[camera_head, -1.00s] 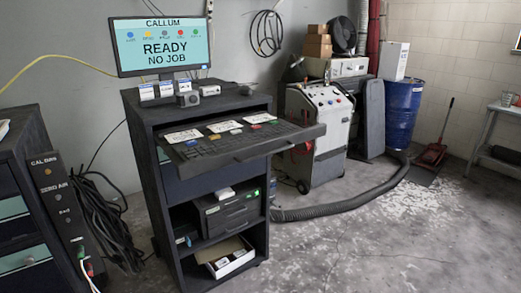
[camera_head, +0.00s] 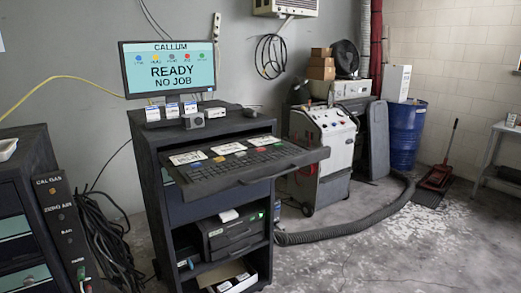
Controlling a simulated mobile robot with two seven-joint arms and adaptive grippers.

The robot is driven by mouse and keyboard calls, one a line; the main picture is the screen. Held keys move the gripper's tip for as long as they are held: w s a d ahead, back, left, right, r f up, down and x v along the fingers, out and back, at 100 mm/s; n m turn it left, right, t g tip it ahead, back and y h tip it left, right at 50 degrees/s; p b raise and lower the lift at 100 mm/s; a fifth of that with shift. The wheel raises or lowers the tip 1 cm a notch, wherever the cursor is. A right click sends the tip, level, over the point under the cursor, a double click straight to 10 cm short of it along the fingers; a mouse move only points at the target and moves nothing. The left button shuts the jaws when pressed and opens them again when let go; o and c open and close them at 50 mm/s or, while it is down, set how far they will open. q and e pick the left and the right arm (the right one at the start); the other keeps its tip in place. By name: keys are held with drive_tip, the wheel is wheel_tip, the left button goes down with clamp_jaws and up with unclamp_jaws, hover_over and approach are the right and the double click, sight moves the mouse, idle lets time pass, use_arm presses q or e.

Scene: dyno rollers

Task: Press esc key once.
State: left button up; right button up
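A dark keyboard (camera_head: 238,168) lies on the pulled-out tray (camera_head: 298,160) of a black cabinet. It has several rows of dark keys and a few coloured ones. The key labels are too small to read, so I cannot tell which key is esc. White cards (camera_head: 188,158) lie along the keyboard's back edge. The monitor (camera_head: 168,89) above it reads "CALLUM", "READY" and "NO JOB" on a light cyan screen. Neither of my grippers is in view.
The black cabinet (camera_head: 178,207) stands ahead, with a printer (camera_head: 233,235) on a lower shelf. A dark drawer unit (camera_head: 14,215) and cables are at left. A white machine (camera_head: 321,140) and a thick hose (camera_head: 340,232) are at right. The floor at front right is clear.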

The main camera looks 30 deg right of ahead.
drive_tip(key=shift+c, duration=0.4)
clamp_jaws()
